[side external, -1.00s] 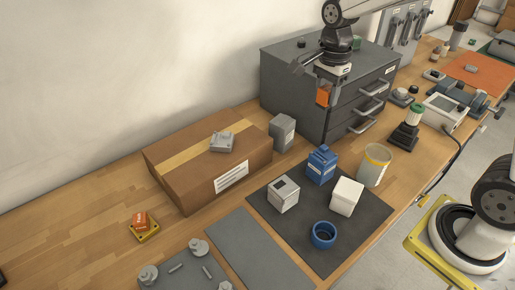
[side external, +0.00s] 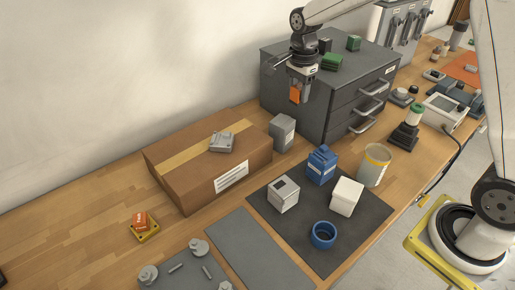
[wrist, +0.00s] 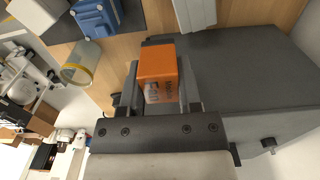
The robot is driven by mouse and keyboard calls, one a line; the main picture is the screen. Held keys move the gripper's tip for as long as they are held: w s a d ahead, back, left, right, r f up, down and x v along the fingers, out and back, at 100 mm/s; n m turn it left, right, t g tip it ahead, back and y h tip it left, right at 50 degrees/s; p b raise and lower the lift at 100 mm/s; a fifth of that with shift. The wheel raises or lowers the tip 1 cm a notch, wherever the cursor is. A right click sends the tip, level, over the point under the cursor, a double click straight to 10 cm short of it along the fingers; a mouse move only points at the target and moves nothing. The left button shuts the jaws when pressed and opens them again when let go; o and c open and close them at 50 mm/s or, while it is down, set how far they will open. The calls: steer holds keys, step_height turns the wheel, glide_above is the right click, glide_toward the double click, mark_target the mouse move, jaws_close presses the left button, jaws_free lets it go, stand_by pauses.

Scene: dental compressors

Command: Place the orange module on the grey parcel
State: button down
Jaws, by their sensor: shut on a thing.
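My gripper (side external: 298,90) is shut on the orange module (side external: 295,94) and holds it in the air in front of the left side of the dark grey drawer cabinet. In the wrist view the orange module (wrist: 158,72) sits between the two fingers, with dark lettering on its face. The grey parcel (side external: 282,133), an upright grey box, stands on the bench between the cardboard box and the cabinet, below and a little left of my gripper. A grey box at the top of the wrist view (wrist: 194,12) appears to be this parcel. Its top looks bare.
A large cardboard box (side external: 182,178) carries a small grey device (side external: 221,142). A dark mat (side external: 285,240) holds blue and white items. The drawer cabinet (side external: 292,98) stands close behind the module.

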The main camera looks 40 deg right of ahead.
glide_above(283, 121)
step_height(283, 121, down, 6)
steer(key=shift+s+r, duration=0.15)
steer(key=shift+r, duration=0.1)
steer(key=shift+f, duration=0.1)
steer(key=shift+w+f, duration=0.25)
steer(key=shift+f, duration=1.45)
steer(key=shift+f, duration=0.2)
steer(key=shift+c, duration=1.4)
jaws_free()
steer(key=shift+r, duration=0.2)
step_height(283, 121, up, 12)
